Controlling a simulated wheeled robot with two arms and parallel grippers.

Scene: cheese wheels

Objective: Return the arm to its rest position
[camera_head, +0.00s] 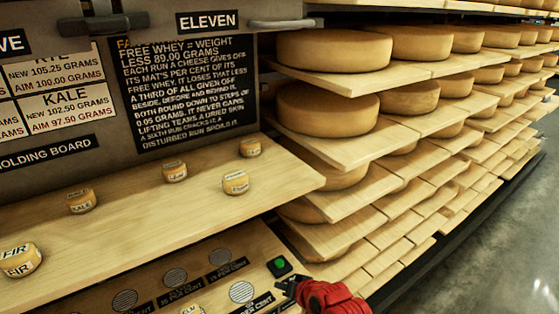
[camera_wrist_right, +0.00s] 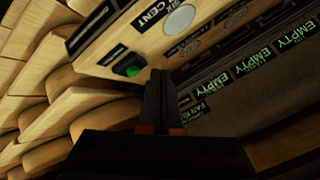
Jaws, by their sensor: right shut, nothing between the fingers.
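My right gripper (camera_head: 287,284) comes in at the bottom of the head view, with the red part of my arm behind it. Its dark fingers are together and empty; they also show in the right wrist view (camera_wrist_right: 160,80). The fingertips are close below a green button (camera_head: 280,265) on the lower wooden panel. The same button shows left of the fingers in the right wrist view (camera_wrist_right: 133,71). I cannot tell whether the fingers touch the panel. My left gripper is not in view.
Several small labelled cheeses, one marked KALE (camera_head: 81,201), stand on the wooden shelf (camera_head: 130,225). Round mesh discs (camera_head: 175,278) line the lower panel. Racks of large cheese wheels (camera_head: 328,108) fill the right side. Grey floor (camera_head: 515,255) is clear at far right.

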